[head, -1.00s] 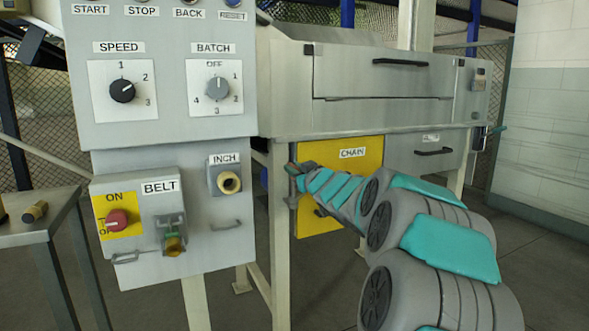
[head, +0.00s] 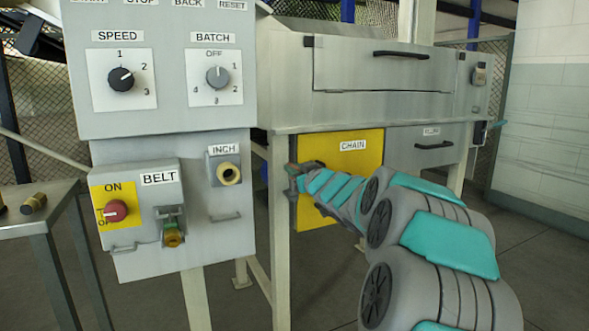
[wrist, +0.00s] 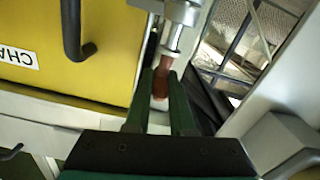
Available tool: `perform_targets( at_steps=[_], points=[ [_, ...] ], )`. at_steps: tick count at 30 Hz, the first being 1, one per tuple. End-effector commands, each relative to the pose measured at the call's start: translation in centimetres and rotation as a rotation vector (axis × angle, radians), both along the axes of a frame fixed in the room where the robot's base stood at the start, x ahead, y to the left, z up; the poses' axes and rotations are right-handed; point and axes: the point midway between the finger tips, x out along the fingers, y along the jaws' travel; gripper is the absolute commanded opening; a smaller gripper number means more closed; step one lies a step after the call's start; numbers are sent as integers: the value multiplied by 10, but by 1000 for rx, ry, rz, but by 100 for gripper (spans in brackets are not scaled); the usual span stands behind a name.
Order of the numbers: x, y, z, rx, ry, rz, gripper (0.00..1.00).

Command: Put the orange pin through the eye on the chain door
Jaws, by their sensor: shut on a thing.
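The chain door (head: 340,149) is a yellow panel with a CHAIN label, shut, under the grey cabinet. It fills the left of the wrist view (wrist: 100,55), with its dark handle. My gripper (wrist: 161,76) is shut on the orange pin (wrist: 165,66), which looks brownish-orange between the fingertips. The pin's upper end meets a metal fitting (wrist: 180,12) beside the door's edge. I cannot tell whether the pin is in the eye or only against it. In the head view my gripper (head: 293,178) is at the door's left edge, where the pin is too small to make out.
A control panel (head: 150,110) with knobs stands to the left, with a BELT box (head: 130,205) below it. A small table (head: 50,215) is at far left. A pale frame post (head: 280,235) stands close beside my gripper. Open floor lies below the cabinet.

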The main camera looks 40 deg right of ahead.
Motion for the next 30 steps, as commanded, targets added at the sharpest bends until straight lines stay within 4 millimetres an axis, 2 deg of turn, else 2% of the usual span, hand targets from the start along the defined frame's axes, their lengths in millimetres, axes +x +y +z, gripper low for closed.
perform_targets(
  at_steps=[30],
  points=[
    [0, 0, -24, 1, 0, 0, 0]
  ],
)
